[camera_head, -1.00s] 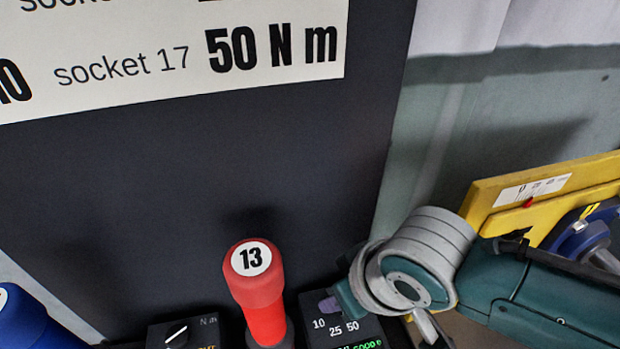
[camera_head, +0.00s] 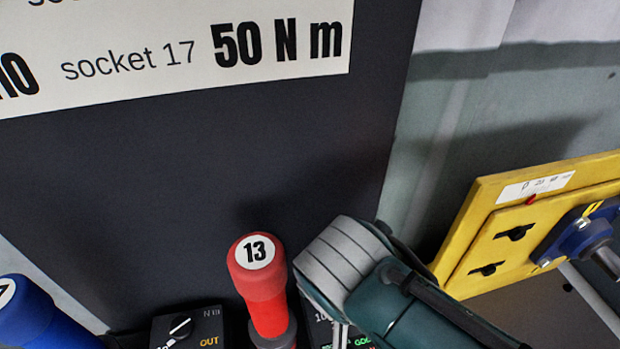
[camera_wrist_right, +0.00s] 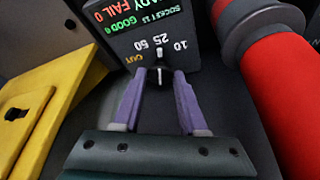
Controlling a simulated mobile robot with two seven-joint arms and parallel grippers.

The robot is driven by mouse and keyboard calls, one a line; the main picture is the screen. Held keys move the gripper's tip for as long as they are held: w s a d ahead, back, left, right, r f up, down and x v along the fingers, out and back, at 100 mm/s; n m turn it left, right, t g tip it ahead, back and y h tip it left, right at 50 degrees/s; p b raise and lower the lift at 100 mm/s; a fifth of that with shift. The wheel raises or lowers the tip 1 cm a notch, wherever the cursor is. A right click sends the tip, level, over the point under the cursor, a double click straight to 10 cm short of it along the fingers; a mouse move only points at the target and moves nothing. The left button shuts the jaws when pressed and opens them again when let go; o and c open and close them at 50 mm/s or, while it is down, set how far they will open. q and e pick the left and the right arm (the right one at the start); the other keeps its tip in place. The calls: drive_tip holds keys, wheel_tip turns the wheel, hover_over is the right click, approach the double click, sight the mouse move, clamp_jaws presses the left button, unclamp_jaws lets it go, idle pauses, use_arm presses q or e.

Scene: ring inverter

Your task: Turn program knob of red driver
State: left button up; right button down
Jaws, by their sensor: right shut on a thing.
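The red driver (camera_head: 262,285), with a white "13" label, stands upright at the bottom middle of the head view. It also shows at the right of the right wrist view (camera_wrist_right: 285,95). Its dark program box (camera_wrist_right: 150,30), seen upside down there, has a small black knob (camera_wrist_right: 160,73) with a white mark. Labels 10, 25, 50 and OUT surround the knob. My right gripper (camera_wrist_right: 160,78), with purple fingers, is shut on the knob, one finger on each side. In the head view my right arm hides the gripper and most of this box. My left gripper is out of view.
A blue driver (camera_head: 25,318) stands at the lower left. Another box with a knob (camera_head: 187,328) is left of the red driver. A yellow panel (camera_head: 480,235) with black knobs is at the right. The dark board (camera_head: 200,190) rises behind.

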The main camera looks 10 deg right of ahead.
sight(267, 302)
drive_tip(key=shift+m, duration=0.3)
drive_tip(key=shift+c, duration=2.3)
unclamp_jaws()
drive_tip(key=shift+r, duration=0.1)
drive_tip(key=p+v, duration=0.3)
drive_tip(key=v, duration=0.6)
drive_tip(key=shift+s+r, duration=0.15)
drive_tip(key=shift+r, duration=0.2)
